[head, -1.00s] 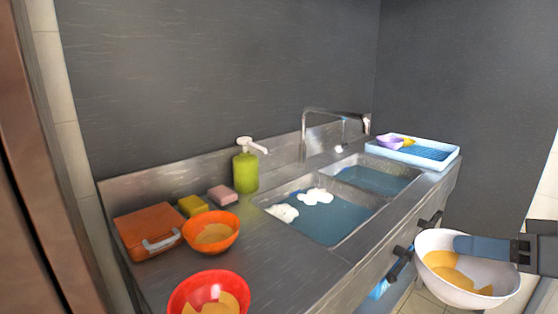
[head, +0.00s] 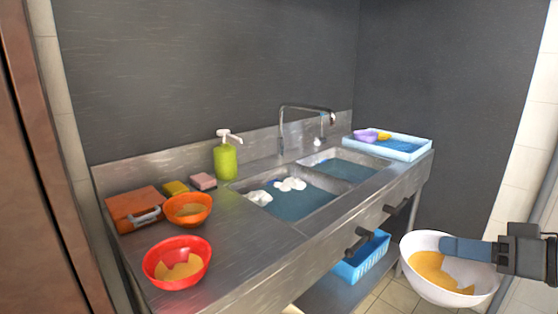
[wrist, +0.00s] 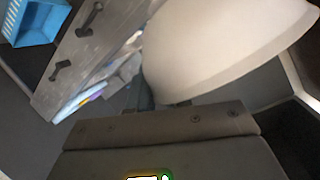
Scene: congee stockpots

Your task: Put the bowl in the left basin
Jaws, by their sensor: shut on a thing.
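My gripper (head: 462,250) is shut on the rim of a white bowl (head: 412,246) with orange-yellow residue inside. The bowl is held in the air in front of the counter, at the lower right of the head view. In the wrist view the white bowl (wrist: 215,45) fills the upper right. The left basin (head: 305,205) holds bluish water with white foam near its left side. The right basin (head: 345,170) holds bluish water and no foam shows. The bowl is apart from both basins, to their right and nearer to me.
A red bowl (head: 165,275) and an orange bowl (head: 188,220) stand on the counter's left part. An orange box (head: 130,207), sponges, and a green soap bottle (head: 225,160) are behind. A faucet (head: 281,130) rises behind the basins. A light-blue tray (head: 402,155) stands right; a blue basket (head: 372,262) sits below.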

